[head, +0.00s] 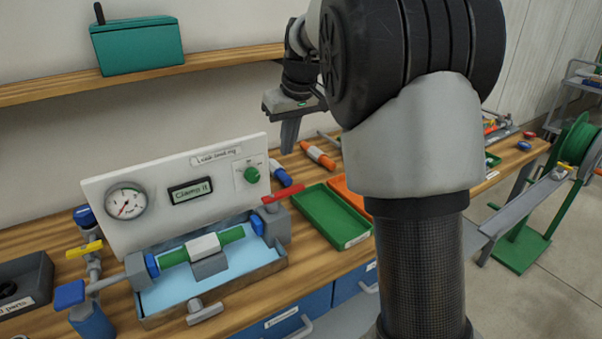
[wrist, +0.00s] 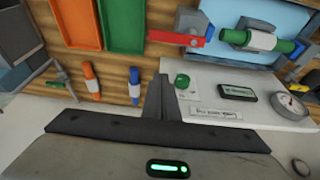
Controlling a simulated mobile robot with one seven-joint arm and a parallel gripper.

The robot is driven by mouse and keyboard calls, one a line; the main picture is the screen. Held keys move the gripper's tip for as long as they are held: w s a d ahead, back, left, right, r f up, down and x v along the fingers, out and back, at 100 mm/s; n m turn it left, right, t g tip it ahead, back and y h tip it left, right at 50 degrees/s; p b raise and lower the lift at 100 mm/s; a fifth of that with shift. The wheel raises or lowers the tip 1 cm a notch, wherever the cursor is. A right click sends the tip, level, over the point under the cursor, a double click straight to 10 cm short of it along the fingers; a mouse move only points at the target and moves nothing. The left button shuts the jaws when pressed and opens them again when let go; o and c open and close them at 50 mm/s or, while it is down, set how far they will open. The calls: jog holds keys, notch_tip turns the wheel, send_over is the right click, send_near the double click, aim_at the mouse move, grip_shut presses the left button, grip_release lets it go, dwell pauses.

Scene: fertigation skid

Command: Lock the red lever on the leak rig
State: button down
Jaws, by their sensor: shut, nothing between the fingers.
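The leak rig's white panel (head: 180,190) stands on the bench, with a gauge, a display reading "Clamp it" and a green knob. The red lever (head: 283,193) sits at the rig's right end, above a grey block. In the wrist view the red lever (wrist: 175,38) is at the top middle, beside the grey block. A green pipe (head: 228,236) with a white middle piece lies across the rig's water tray (head: 215,287). My gripper (head: 289,135) points down behind and above the rig's right side, shut and empty. In the wrist view my gripper (wrist: 162,90) is apart from the lever.
A green tray (head: 333,215) lies right of the lever, with an orange tray beside it. A blue-capped tool (head: 280,173) and an orange one (head: 318,155) lie behind the trays. A shelf with a teal box (head: 138,45) runs along the wall.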

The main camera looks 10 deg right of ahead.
jog(key=shift+w+d+r, duration=0.15)
notch_tip(320, 180, down, 10)
jog(key=b, duration=0.2)
jog(key=shift+s+r, duration=0.25)
jog(key=shift+s, duration=0.15)
dwell(0.4)
